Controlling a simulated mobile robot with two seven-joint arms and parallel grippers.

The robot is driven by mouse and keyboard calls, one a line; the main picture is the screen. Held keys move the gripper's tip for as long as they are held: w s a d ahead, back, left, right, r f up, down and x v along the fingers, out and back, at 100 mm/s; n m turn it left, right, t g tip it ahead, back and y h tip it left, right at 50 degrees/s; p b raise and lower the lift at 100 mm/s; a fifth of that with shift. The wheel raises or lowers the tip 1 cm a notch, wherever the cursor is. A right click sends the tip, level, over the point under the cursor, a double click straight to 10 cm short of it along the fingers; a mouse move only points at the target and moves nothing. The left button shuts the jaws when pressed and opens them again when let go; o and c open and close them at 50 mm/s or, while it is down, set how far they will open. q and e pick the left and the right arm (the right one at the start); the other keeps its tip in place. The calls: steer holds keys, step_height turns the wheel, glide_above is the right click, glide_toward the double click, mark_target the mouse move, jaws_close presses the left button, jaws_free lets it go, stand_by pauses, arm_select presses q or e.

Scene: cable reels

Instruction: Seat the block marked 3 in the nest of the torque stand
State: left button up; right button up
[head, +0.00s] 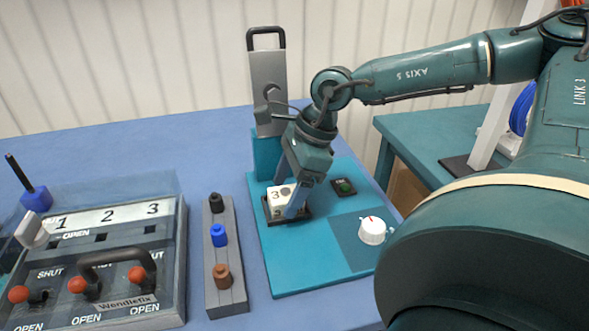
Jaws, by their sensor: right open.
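The white block marked 3 (279,195) is at the black-rimmed nest (304,212) on the teal torque stand (292,262). Its lower part is within the nest's rim; I cannot tell whether it sits fully down. My right gripper (285,192) points down over the block, with its fingers open on either side of it. The near finger hides part of the block and the nest. My left gripper is not in view.
The stand carries a tall grey upright (268,85), a green button (344,186) and a white dial (372,230). A grey rack with black, blue and brown pegs (222,262) stands left of it. A lever box numbered 1 to 3 (110,262) is at far left.

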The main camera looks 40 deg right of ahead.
arm_select(q)
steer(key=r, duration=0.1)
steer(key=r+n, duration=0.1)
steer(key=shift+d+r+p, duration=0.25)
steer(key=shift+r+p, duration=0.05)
steer(key=shift+p, duration=0.1)
arm_select(e)
steer(key=v, duration=1.3)
steer(key=shift+r, duration=0.15)
